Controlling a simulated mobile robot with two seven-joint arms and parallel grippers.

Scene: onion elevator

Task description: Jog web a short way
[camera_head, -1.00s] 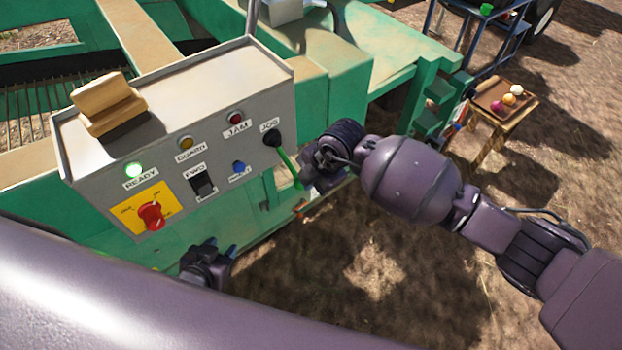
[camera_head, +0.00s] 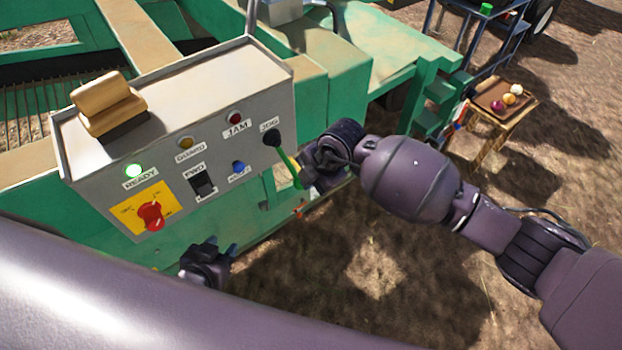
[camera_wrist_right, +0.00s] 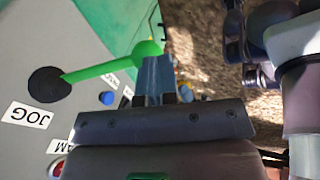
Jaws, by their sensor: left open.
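The grey control box (camera_head: 185,130) has a JOG lever (camera_head: 285,160), a green stick on a black round base, on the right of its front. The lever points down and right. In the right wrist view the lever (camera_wrist_right: 105,67) ends in a green knob (camera_wrist_right: 147,48) at my right fingertips (camera_wrist_right: 158,62). The fingers look close together there; whether they grip the knob or only touch it is unclear. In the head view my right gripper (camera_head: 308,172) is at the lever's lower end, partly hidden by its wrist. My left gripper (camera_head: 222,246) is open and empty below the box.
The READY lamp (camera_head: 134,171) glows green. A tan block (camera_head: 106,101) sits on top. A small table (camera_head: 503,118) with onions stands at the right.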

